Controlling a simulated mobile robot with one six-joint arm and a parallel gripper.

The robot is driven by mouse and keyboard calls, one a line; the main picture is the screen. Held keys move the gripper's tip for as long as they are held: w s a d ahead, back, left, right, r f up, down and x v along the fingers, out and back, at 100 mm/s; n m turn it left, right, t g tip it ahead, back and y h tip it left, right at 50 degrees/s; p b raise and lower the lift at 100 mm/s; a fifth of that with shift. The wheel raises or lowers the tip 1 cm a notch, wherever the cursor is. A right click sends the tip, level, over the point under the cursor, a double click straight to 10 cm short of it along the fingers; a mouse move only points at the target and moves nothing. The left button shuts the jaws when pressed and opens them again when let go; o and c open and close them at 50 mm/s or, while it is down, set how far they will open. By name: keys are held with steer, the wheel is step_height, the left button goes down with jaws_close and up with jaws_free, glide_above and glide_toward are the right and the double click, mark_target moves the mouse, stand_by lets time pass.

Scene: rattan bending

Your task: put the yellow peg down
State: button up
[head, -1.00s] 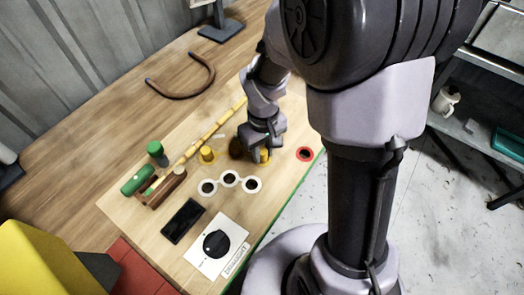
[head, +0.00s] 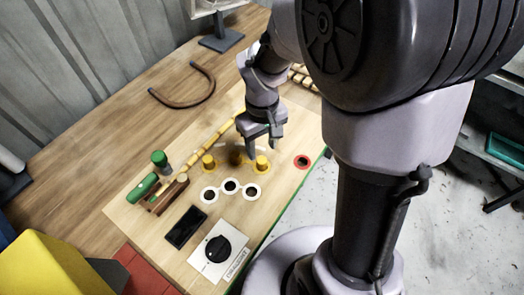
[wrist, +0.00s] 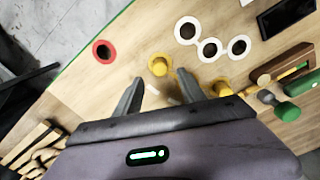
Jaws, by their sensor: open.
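A yellow peg (head: 261,163) stands upright in a yellow base on the board, left of the red-ringed hole. It also shows in the wrist view (wrist: 158,66), just beyond and between my fingertips. My gripper (head: 262,146) is open and empty, above and slightly behind this peg, and appears clear of it. Its two fingers are spread apart in the wrist view (wrist: 157,84). A second yellow peg (head: 208,162) stands further left, and a brown round piece (head: 236,158) sits between the two, partly hidden by a finger.
A red-ringed hole (head: 302,161) lies to the right, and three white-ringed holes (head: 230,186) lie in front. A green-handled tool (head: 142,187), a wooden block (head: 170,194), a black slab (head: 186,227) and a dial panel (head: 218,250) are nearer. A bent rattan piece (head: 185,101) lies behind.

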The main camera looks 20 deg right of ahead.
step_height(320, 180, up, 5)
steer(key=p, duration=0.1)
step_height(320, 180, up, 6)
steer(key=m+t, duration=0.2)
glide_above(262, 160)
steer(key=s+a, duration=0.1)
steer(key=s, duration=0.1)
steer(key=s+a+r+m+t+y, duration=0.2)
steer(key=s+r+m, duration=0.3)
steer(key=s, duration=0.5)
step_height(262, 160, up, 2)
steer(key=shift+s+a+r+t, duration=0.2)
steer(key=shift+s+a+t, duration=0.2)
steer(key=shift+t, duration=0.5)
